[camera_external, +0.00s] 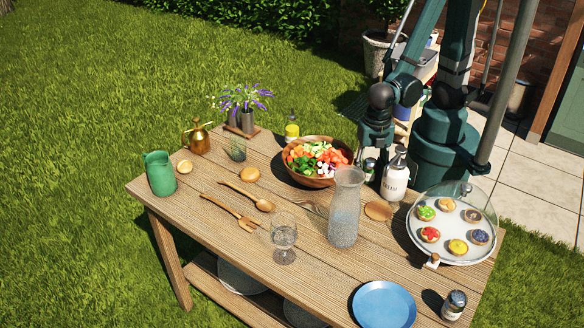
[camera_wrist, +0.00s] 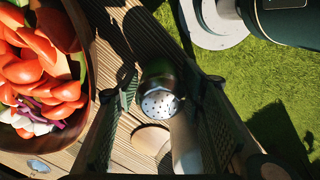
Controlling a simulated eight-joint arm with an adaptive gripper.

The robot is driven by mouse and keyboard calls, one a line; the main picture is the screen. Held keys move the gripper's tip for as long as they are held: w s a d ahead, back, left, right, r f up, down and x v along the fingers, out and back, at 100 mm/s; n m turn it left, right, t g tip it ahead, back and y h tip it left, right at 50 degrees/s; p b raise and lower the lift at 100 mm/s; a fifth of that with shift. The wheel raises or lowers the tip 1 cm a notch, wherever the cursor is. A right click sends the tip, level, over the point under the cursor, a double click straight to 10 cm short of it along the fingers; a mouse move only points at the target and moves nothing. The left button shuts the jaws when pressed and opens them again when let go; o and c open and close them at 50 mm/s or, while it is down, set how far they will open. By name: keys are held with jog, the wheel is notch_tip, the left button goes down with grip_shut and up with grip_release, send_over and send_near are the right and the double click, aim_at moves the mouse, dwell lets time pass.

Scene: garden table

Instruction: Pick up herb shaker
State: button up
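A small shaker (camera_external: 369,168) with a dark lid stands on the table between the salad bowl and the white pump bottle. In the wrist view, a shaker with a perforated metal top (camera_wrist: 160,103) sits between my two fingers. My gripper (camera_external: 374,152) points down over this spot, and its fingers are apart on either side of the shaker in the wrist view (camera_wrist: 162,112). I cannot tell whether either finger touches it. A second shaker (camera_external: 454,306) with a dark lid stands at the front right table corner. The labels are too small to read.
The salad bowl (camera_external: 312,180) is close on the left and the white pump bottle (camera_external: 395,180) close on the right. A glass carafe (camera_external: 345,215) stands in front. A domed pastry tray (camera_external: 420,248) and a blue plate (camera_external: 384,304) are further right and front.

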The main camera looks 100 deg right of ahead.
dwell(0.4)
jog(key=c, duration=0.7)
jog(key=shift+r, duration=0.2)
jog(key=shift+r+p, duration=1.55)
jog(key=shift+r, duration=3.3)
